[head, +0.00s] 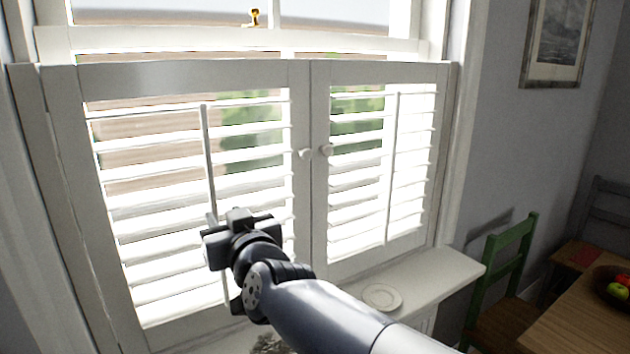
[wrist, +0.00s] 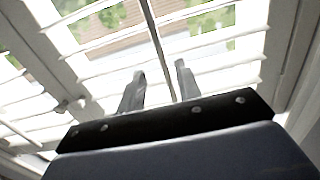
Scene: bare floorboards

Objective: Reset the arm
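My gripper (head: 228,232) is raised in front of the left panel of the white window shutters (head: 300,75) in the head view. In the wrist view, the two grey fingers of my gripper (wrist: 160,72) stand apart with nothing held between them. The shutter's thin tilt rod (wrist: 155,35) runs through the gap between the fingers in the picture. I cannot tell whether any finger touches the rod or the slats. In the head view the fingertips are mostly hidden behind the gripper body.
A white sill (head: 440,278) below the shutters bears a small plate (head: 382,297). A green chair (head: 505,262) and a wooden table (head: 575,325) with fruit (head: 619,288) stand at the right. A framed picture (head: 557,42) hangs on the wall. Two round knobs sit where the panels meet.

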